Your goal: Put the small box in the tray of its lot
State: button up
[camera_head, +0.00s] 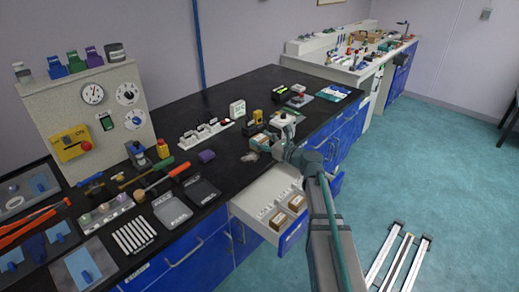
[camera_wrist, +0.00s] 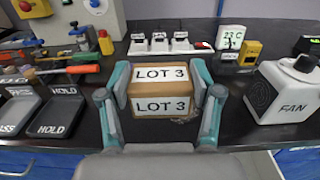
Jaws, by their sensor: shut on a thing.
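My gripper (camera_wrist: 160,105) is shut on a small brown box (camera_wrist: 160,143) marked LOT 3 on its top and front. The box sits between the two teal fingers, above or on the black counter; I cannot tell whether it touches. In the head view my gripper (camera_head: 268,143) is over the counter, behind the open drawer, and the box is hard to make out.
The white drawer (camera_head: 250,198) stands open below the counter with brown boxes (camera_head: 280,220) inside. A white FAN unit (camera_wrist: 287,92) is right of my gripper. Tools with orange handles (camera_wrist: 80,69) lie left.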

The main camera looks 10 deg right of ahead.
jog(key=w+f, duration=0.2)
jog(key=w, duration=0.1)
jog(key=w+d+f+p, duration=0.1)
jog(key=w+f, duration=0.2)
jog(key=w, duration=0.1)
jog(key=w+f+p, duration=0.1)
jog(key=w+f, duration=0.1)
jog(key=w, duration=0.2)
jog(key=shift+d+f, duration=0.15)
jog(key=shift+d, duration=0.15)
jog(key=shift+w+d+f, duration=0.1)
jog(key=shift+w+f, duration=0.5)
jog(key=shift+f, duration=0.3)
jog(key=shift+f+p, duration=0.35)
jog(key=shift+f, duration=1)
jog(key=shift+f, duration=0.2)
jog(key=o, duration=1.2)
